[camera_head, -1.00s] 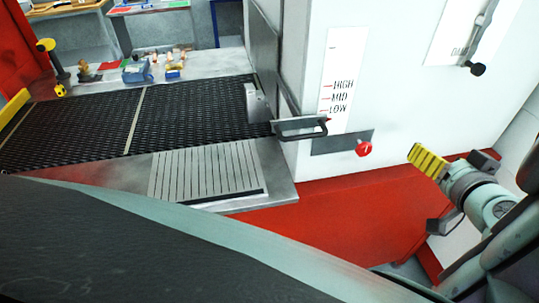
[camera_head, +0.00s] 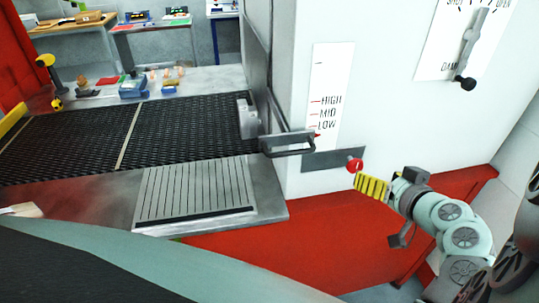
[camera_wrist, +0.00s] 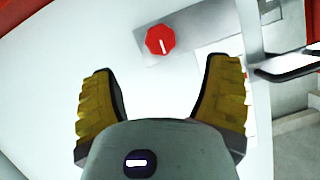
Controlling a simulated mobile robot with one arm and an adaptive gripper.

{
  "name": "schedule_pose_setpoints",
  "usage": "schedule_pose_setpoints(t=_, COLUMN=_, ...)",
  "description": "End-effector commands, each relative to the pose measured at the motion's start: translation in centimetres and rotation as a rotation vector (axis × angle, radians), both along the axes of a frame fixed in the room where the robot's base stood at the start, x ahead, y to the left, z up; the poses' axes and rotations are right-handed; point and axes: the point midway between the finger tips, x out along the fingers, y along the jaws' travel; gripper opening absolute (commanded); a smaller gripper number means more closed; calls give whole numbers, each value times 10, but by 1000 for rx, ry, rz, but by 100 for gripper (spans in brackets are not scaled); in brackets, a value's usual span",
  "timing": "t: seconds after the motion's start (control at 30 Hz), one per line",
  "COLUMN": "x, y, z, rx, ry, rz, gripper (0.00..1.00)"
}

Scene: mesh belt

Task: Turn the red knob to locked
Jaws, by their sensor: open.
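The red knob (camera_head: 355,164) sits at the right end of a grey strip on the white machine housing, below and right of the level scale. In the wrist view the red knob (camera_wrist: 160,39) is round with a white pointer line, and it lies beyond the fingertips, near the middle between them. My gripper (camera_head: 368,186) has yellow ribbed fingers and is close to the knob from the lower right. In the wrist view my gripper (camera_wrist: 161,75) is open and empty, with a finger on each side. No contact with the knob shows. No locked marking is readable.
A scale plate (camera_head: 330,95) reads HIGH, MID, LOW. A lever with a black end (camera_head: 464,83) is at upper right. Bare white housing surrounds the knob's right side.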

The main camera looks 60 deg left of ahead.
Motion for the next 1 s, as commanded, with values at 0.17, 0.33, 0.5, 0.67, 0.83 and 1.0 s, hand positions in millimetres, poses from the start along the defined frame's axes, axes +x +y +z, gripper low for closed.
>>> schedule_pose_setpoints(t=0.17, x=4, y=22, z=-7, rx=-3, ry=4, rz=9, gripper=77)
schedule_pose_setpoints(t=0.33, x=9, y=39, z=-14, rx=-4, ry=2, rz=10, gripper=77)
schedule_pose_setpoints(t=0.5, x=13, y=54, z=-21, rx=-3, ry=4, rz=9, gripper=77)
schedule_pose_setpoints(t=0.67, x=19, y=68, z=-27, rx=-1, ry=2, rz=6, gripper=77)
schedule_pose_setpoints(t=0.83, x=21, y=78, z=-32, rx=-1, ry=2, rz=9, gripper=77)
schedule_pose_setpoints(t=1.0, x=22, y=82, z=-35, rx=-3, ry=1, rz=6, gripper=77)
